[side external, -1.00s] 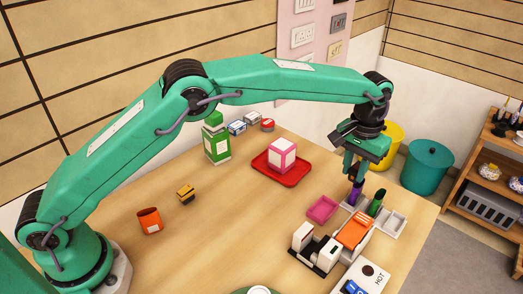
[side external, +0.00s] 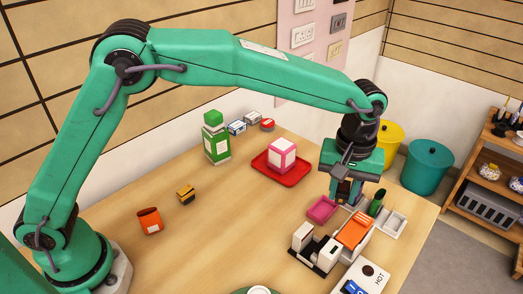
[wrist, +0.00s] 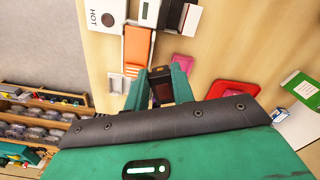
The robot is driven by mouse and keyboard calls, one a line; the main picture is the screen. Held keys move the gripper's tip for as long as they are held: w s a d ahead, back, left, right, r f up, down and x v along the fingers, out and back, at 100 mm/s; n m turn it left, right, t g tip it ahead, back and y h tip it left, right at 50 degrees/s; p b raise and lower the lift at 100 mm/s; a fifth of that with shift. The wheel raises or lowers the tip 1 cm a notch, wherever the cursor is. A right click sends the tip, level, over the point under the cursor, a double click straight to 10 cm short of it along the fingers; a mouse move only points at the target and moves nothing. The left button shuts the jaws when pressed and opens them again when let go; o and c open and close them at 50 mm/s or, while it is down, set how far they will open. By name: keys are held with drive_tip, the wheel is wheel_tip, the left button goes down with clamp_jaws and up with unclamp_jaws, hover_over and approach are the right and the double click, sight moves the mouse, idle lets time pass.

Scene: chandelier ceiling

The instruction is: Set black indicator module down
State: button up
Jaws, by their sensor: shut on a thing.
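My gripper (side external: 346,192) is low over the right part of the table, pointing down, behind the orange and white device. In the wrist view, my gripper (wrist: 161,82) has its two green fingers closed on the sides of the black indicator module (wrist: 162,93), a dark block with a reddish-brown face. In the side view, the module is mostly hidden by the fingers. I cannot tell whether its underside touches the table or a tray.
A pink tray (side external: 321,209) is just left of my gripper. A green holder (side external: 377,203) and white trays (side external: 393,224) are close on the right. The orange device (side external: 355,231) stands in front. A red tray (side external: 267,174) with a pink-and-white box is behind left.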

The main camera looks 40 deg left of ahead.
drive_tip(key=s+a+n, duration=0.3)
drive_tip(key=s+n, duration=0.1)
drive_tip(key=s, duration=0.5)
drive_tip(key=s+a+f+n, duration=0.1)
drive_tip(key=s+a+n, duration=0.2)
drive_tip(key=s, duration=0.6)
drive_tip(key=s+a+f+n, duration=0.1)
drive_tip(key=s+a+n, duration=0.2)
drive_tip(key=s+n, duration=0.3)
drive_tip(key=s, duration=0.3)
drive_tip(key=shift+f, duration=0.15)
drive_tip(key=w+a+f, duration=0.1)
drive_tip(key=w+f, duration=0.1)
drive_tip(key=w, duration=0.1)
drive_tip(key=w+a+f, duration=0.2)
drive_tip(key=w, duration=0.2)
drive_tip(key=w+a+f, duration=0.2)
drive_tip(key=w+f, duration=0.1)
drive_tip(key=shift+w, duration=0.15)
drive_tip(key=shift+f, duration=2)
drive_tip(key=shift+f, duration=0.1)
